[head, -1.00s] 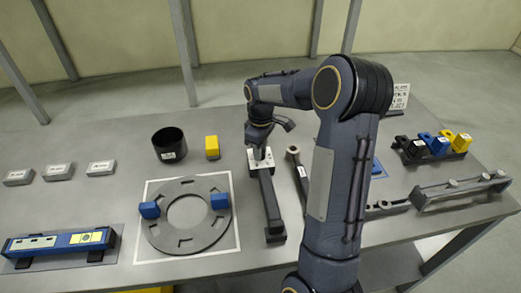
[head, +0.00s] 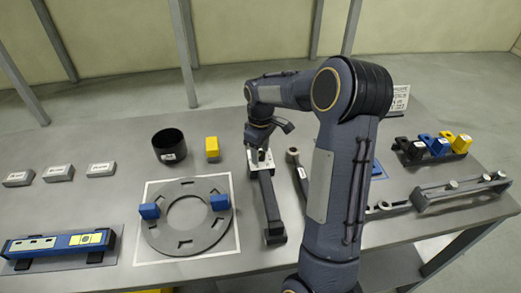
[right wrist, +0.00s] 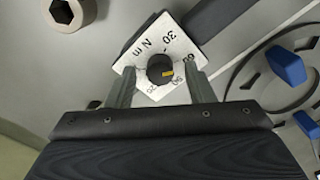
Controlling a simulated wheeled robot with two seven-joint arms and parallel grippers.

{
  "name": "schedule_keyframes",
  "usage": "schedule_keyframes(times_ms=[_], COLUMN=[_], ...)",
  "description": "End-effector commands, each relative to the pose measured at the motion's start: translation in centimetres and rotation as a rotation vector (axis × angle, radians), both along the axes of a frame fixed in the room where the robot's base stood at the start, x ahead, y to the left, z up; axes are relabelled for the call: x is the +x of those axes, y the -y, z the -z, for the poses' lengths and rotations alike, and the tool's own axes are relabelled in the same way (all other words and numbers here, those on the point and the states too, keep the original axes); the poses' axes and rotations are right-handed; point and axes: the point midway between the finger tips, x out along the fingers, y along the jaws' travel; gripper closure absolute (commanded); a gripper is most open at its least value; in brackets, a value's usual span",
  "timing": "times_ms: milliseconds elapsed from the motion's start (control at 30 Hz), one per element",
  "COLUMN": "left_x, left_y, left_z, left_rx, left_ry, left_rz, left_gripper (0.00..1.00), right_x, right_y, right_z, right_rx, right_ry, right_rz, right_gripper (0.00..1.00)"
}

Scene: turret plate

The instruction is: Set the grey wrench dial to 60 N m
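The dial wrench (head: 267,203) is a dark grey bar lying front to back on the table, right of the ring plate. At its far end is a white scale plate (right wrist: 150,50) marked "30" and "N m", with other numbers partly hidden or hard to read. A round dark dial knob (right wrist: 158,65) sits in the plate with a yellow mark pointing to the picture's right. My right gripper (head: 260,152) is over this end. In the right wrist view its two fingers (right wrist: 162,90) stand apart on either side of the knob, with gaps visible. My left gripper is out of view.
The ring plate (head: 160,232) with two blue blocks lies left of the wrench. A black cup (head: 168,146) and yellow block (head: 212,148) stand behind it. A ring-ended tool (head: 293,157) lies close on the right. A blue gauge (head: 62,241) lies front left.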

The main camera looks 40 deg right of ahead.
Motion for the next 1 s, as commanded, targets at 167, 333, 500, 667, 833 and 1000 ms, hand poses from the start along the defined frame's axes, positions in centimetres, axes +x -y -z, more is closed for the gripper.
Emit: schedule_keyframes(times_ms=[167,333,500,667,833,1000], left_x=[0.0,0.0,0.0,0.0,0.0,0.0], left_y=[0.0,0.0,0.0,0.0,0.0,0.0], left_z=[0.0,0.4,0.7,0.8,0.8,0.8], left_rx=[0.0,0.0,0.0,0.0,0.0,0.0], left_ry=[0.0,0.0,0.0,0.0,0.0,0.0], left_rz=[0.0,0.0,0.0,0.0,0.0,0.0], left_gripper=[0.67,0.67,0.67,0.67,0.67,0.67], right_x=[0.0,0.1,0.1,0.1,0.0,0.0], right_y=[0.0,0.0,0.1,0.1,0.1,0.1], right_z=[-0.1,-2.1,-5.1,-7.1,-7.8,-7.8], right_rx=[0.0,-0.001,-0.001,-0.001,0.0,0.0], right_ry=[0.0,0.005,0.005,0.001,0.0,-0.001], right_rz=[0.0,-0.001,-0.001,-0.001,0.0,0.0], right_gripper=[0.51,0.51,0.51,0.51,0.51,0.51])
